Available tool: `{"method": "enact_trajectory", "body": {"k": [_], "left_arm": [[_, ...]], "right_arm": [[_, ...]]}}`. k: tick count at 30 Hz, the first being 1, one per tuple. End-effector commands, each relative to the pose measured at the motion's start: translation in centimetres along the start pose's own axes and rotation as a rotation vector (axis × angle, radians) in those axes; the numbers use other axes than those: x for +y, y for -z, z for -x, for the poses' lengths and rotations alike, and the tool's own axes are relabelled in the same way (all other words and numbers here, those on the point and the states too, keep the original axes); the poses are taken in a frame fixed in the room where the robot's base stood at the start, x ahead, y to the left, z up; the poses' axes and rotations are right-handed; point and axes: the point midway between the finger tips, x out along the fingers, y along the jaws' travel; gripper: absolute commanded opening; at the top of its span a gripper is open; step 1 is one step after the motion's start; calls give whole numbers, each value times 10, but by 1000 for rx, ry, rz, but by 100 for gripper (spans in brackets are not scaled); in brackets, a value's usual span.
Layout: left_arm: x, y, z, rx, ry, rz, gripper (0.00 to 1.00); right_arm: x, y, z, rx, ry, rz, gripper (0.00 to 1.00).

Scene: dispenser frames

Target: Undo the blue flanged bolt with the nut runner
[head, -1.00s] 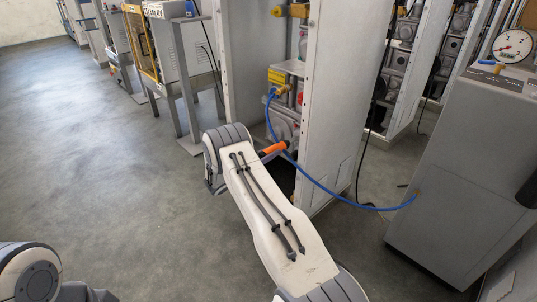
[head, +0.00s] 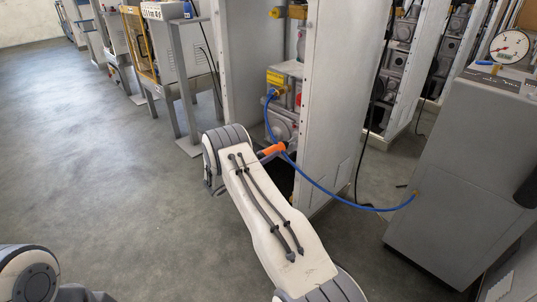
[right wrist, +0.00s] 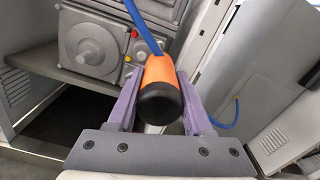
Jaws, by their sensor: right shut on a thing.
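The orange nut runner (head: 274,149) with a black end cap and a blue hose is beyond my right forearm in the head view. In the right wrist view my right gripper (right wrist: 157,80) is shut on the nut runner (right wrist: 160,74), its purple fingers on either side of the orange body. The black cap faces the camera, and the working end is hidden behind the body. I cannot make out the blue flanged bolt in either view. My left gripper is out of view; only part of the left arm shows at the lower left.
A grey dispenser frame (head: 333,100) holds a machine with a round grey housing (right wrist: 92,42). The blue hose (head: 340,196) runs to a grey cabinet (head: 445,170) with a dial gauge (head: 509,46) on top. Open floor (head: 90,150) lies to the left.

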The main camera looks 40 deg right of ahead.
Motion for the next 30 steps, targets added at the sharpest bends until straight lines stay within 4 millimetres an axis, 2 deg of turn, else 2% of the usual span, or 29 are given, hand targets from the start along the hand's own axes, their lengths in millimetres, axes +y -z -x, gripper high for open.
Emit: {"method": "enact_trajectory", "body": {"k": [22,30], "left_arm": [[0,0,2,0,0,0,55],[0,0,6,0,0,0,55]], "right_arm": [[0,-3,2,-6,2,-4,0],[0,-4,21,-4,-1,-3,0]]}}
